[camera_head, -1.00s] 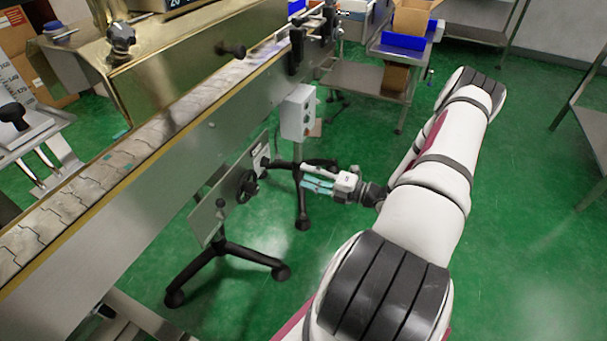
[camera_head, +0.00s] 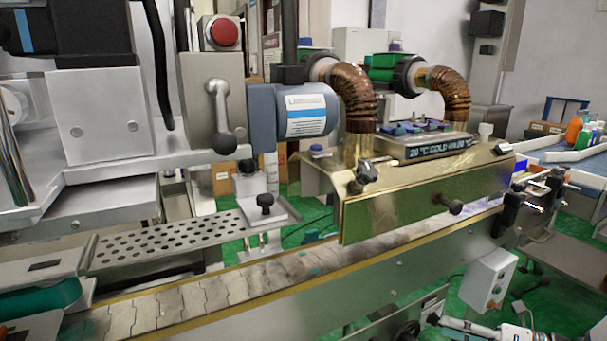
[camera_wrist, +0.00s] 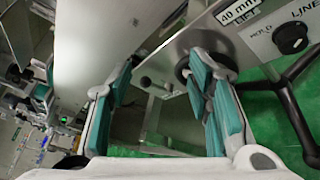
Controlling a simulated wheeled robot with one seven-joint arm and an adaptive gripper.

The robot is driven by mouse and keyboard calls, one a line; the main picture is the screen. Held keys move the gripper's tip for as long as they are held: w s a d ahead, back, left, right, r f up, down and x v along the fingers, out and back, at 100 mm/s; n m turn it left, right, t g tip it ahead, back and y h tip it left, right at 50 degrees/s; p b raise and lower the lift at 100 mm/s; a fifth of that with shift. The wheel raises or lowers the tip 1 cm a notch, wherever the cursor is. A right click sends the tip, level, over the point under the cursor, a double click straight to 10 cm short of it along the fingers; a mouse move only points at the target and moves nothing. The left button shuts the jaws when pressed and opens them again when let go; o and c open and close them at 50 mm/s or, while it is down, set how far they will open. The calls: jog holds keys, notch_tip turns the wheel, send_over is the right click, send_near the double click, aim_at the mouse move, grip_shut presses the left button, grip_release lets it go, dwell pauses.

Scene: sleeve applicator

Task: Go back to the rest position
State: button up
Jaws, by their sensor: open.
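My gripper (camera_wrist: 165,85) is open in the wrist view. Its two fingers with teal pads stand well apart, with nothing held between them. A metal panel with a dark knob and the label "40 mm" lies beyond the right finger, but I cannot tell how close it is. In the head view, part of my gripper (camera_head: 462,326) shows at the bottom right edge, below the grey control box (camera_head: 487,280) on the conveyor's side. Most of my arm is outside the head view.
The conveyor (camera_head: 200,300) runs from lower left to right, under a brass heating tunnel (camera_head: 415,195) with copper hoses. A perforated metal plate (camera_head: 165,245) and a machine head with a red button (camera_head: 222,33) stand at left.

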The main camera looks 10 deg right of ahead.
jog(key=s+a+r+n+g+h, duration=0.1)
jog(key=s+a+r+n+g, duration=0.45)
jog(key=a+r+n, duration=0.35)
jog(key=s+a+r+n+g+h, duration=0.2)
jog(key=s+a+r+n+g, duration=0.2)
jog(key=a+r+n+g, duration=0.4)
jog(key=s+a+r+n+t+h, duration=0.1)
jog(key=s+r+n+t+h, duration=0.1)
jog(key=s+n+h, duration=0.55)
jog(key=s+a+r+n+t+h, duration=0.1)
jog(key=s+r+n+t+h, duration=0.15)
jog(key=s+n, duration=0.9)
notch_tip(320, 180, up, 22)
jog(key=t+p, duration=0.2)
jog(key=p, duration=1.8)
jog(key=shift+w+n+t+y, duration=0.3)
jog(key=shift+w+n+y, duration=0.1)
jog(key=shift+w, duration=0.05)
